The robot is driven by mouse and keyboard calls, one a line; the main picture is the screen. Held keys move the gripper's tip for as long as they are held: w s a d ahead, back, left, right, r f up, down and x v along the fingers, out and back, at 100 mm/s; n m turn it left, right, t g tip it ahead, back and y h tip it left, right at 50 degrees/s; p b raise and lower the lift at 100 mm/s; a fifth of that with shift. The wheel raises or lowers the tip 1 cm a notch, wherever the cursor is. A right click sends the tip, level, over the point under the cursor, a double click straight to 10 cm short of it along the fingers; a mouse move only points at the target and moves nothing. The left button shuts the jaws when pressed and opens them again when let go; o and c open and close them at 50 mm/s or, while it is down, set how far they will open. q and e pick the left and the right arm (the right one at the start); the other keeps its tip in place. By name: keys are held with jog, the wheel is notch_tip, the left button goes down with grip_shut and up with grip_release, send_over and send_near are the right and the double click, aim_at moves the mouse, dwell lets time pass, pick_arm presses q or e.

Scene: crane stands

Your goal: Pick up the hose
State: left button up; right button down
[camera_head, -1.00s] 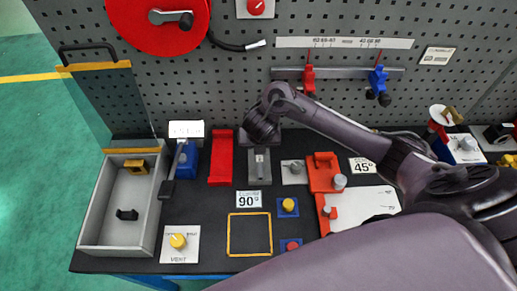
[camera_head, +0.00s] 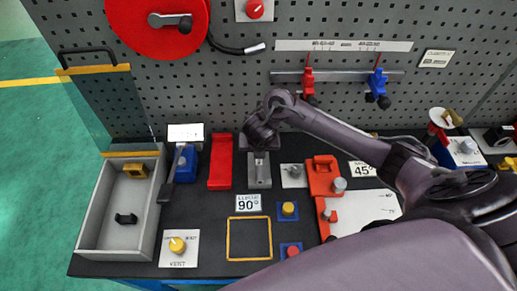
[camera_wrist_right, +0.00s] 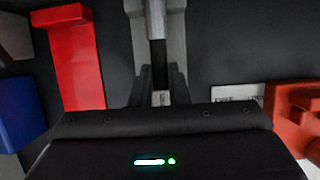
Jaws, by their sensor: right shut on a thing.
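A black hose (camera_head: 228,47) comes off the red reel (camera_head: 157,22) on the pegboard and ends in a pale tip (camera_head: 254,48). My right gripper (camera_head: 260,146) is down at the grey slotted block (camera_head: 259,181) on the bench, well below and apart from the hose. In the right wrist view, its fingers (camera_wrist_right: 160,88) are closed around a thin silver and black rod (camera_wrist_right: 157,30) over the grey block. The exact contact is partly hidden by the gripper body. My left gripper is out of view.
A red tray (camera_head: 220,170) lies left of the grey block, and a red fixture (camera_head: 322,178) stands to the right. A grey bin (camera_head: 92,215) is at the bench's left edge. Red (camera_head: 308,80) and blue (camera_head: 377,84) clamps hang on a rail right of the hose tip.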

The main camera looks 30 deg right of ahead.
jog(key=shift+r, duration=0.15)
jog(key=shift+r, duration=0.2)
notch_tip(320, 180, up, 7)
jog(key=p, duration=0.4)
jog(key=shift+s+r, duration=0.1)
jog(key=shift+r, duration=0.05)
jog(key=s+a+p, duration=0.3)
jog(key=s+a, duration=0.1)
jog(key=s, duration=0.5)
jog(key=s+a+p, duration=0.3)
jog(key=s+a, duration=0.1)
jog(key=s, duration=0.5)
jog(key=shift+a+f, duration=0.35)
jog(key=shift+f, duration=0.1)
